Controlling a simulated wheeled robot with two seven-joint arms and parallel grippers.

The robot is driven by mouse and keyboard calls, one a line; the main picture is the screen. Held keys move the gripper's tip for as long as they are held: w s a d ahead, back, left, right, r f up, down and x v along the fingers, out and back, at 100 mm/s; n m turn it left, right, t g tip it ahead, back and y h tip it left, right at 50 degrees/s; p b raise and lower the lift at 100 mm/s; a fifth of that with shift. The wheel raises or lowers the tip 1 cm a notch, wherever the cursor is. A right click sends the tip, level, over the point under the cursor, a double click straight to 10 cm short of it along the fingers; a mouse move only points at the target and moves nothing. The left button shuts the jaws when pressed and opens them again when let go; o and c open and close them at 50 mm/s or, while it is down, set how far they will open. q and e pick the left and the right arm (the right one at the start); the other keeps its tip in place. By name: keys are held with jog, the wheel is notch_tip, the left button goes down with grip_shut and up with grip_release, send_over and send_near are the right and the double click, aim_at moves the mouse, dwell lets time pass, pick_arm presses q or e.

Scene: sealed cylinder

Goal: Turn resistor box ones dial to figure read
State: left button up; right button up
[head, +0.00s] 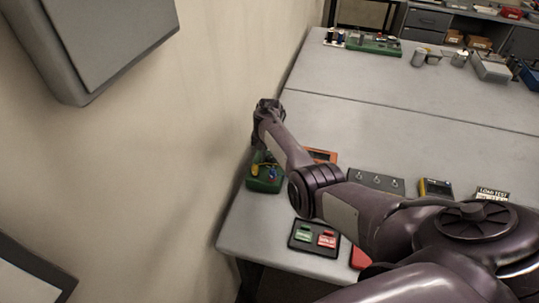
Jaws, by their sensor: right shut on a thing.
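My right arm reaches across the near part of the grey table to its left edge by the wall. Its gripper (259,138) points down at the far end of a green box (264,185) with yellow and blue parts on top. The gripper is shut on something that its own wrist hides. A dark grey box with several small knobs (375,182) lies right of the forearm; I cannot tell which box is the resistor box. A yellow meter (436,188) and a "LOAD TEST" card (492,194) lie further right; I cannot read any figure. My left gripper is out of view.
An orange item (320,156) lies partly behind my arm. A black tray (314,250) with green and red blocks is at the front edge. A red item (360,259) is partly hidden. The wall (200,140) is close on the left. The table's middle is clear.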

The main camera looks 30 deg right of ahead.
aim_at(269, 158)
jog(key=o, duration=1)
jog(key=shift+r, duration=0.1)
jog(key=shift+r, duration=0.25)
jog(key=shift+r+b, duration=0.7)
jog(key=shift+r, duration=2.8)
jog(key=shift+a, duration=0.1)
